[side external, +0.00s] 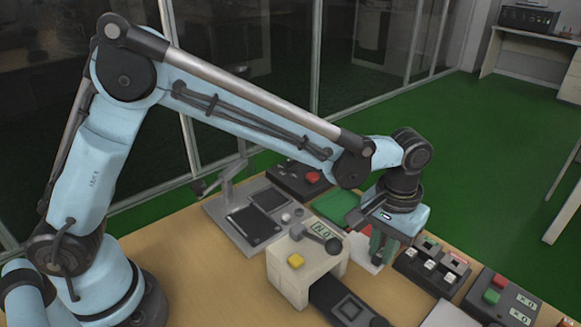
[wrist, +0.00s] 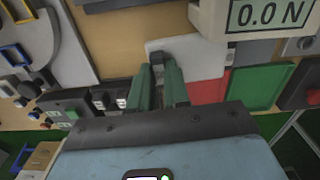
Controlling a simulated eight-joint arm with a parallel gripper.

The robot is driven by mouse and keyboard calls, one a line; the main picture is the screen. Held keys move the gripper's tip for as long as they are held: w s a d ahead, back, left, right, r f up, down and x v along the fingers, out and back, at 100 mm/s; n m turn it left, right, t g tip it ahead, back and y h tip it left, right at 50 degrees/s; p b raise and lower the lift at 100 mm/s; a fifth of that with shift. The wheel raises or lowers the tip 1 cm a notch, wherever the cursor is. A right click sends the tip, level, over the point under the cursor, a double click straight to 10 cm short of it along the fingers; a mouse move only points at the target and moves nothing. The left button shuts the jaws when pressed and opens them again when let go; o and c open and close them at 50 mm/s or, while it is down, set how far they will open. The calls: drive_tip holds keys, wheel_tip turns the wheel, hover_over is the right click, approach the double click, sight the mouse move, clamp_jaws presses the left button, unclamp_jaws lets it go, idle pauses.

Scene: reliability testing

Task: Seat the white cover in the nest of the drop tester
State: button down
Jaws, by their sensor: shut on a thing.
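My gripper (wrist: 159,82), with green fingers, points down over a pale plate (wrist: 207,64) at the right of the bench. In the side view my gripper (side external: 379,262) is low, between the force tester and a black tray. The fingers are shut on a small piece that they mostly hide. A dark block (wrist: 158,59) shows at the fingertips. I cannot tell whether it is held or stands on the plate. No white cover shows clearly in the jaws. I cannot make out the drop tester's nest for certain.
The black tray (side external: 433,266) with several white pieces stands close to the right of my gripper. The force tester (side external: 313,262), with a display, stands close to the left. A green tray (wrist: 262,73) and a red pad (wrist: 207,91) lie beside the plate. Bare wood lies at front left.

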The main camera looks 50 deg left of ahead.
drive_tip(key=shift+r, duration=0.45)
drive_tip(key=shift+r, duration=0.1)
